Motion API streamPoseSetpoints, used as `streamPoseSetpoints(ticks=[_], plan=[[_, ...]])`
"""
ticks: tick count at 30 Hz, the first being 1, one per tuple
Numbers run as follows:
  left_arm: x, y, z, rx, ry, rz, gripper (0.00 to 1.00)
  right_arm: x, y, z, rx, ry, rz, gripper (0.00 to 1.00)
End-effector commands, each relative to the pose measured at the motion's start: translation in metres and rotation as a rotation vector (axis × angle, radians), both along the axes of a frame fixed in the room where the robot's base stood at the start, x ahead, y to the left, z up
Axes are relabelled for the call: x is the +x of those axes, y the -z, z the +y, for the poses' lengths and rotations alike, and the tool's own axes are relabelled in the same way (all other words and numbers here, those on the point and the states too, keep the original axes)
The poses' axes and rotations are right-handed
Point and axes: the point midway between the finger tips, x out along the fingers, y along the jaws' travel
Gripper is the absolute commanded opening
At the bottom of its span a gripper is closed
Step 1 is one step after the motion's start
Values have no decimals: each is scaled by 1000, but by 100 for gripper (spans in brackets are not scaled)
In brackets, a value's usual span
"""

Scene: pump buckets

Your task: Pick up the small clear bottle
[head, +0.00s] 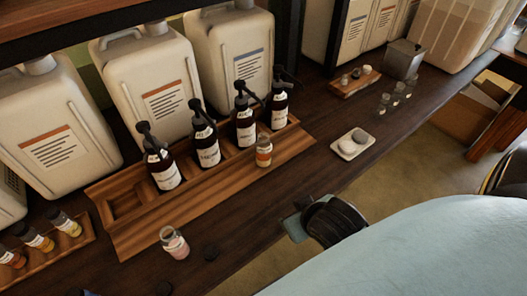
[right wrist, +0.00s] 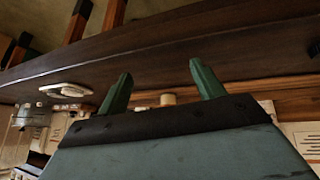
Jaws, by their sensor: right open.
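A small clear bottle (head: 174,243) with pinkish contents stands on the dark counter in front of the wooden tray. Another small bottle (head: 264,151), with an orange band, stands by the tray's front right edge. My right gripper (head: 293,224) is at the counter's front edge, right of the pinkish bottle and below the banded one. In the right wrist view, its two green fingers (right wrist: 161,82) are spread apart with nothing held. A small pale round thing (right wrist: 168,99) shows between and beyond them; I cannot tell which object it is. My left gripper is not in view.
Several dark pump bottles (head: 207,146) stand in the wooden tray (head: 135,237), with large white canisters (head: 155,80) behind. A soap dish (head: 353,144) and several small glasses (head: 394,95) sit further right.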

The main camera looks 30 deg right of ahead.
Motion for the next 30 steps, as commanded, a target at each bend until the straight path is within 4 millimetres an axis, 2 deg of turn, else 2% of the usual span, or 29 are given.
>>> streamPoseSetpoints(ticks=[3, 6, 12, 16, 20, 30], plan=[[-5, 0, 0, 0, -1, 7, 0, 29, -12, -17, -33, 66, -183, 68], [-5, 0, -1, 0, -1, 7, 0, 53, -25, -26, -36, 87, -355, 68], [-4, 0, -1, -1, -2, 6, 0, 86, -49, -24, 22, 33, -626, 68], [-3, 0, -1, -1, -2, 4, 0, 95, -55, -20, 57, -2, -695, 68], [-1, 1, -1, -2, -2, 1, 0, 109, -52, -19, 67, -12, -711, 68], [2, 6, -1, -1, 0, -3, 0, 162, -35, -26, 67, -8, -708, 68]])
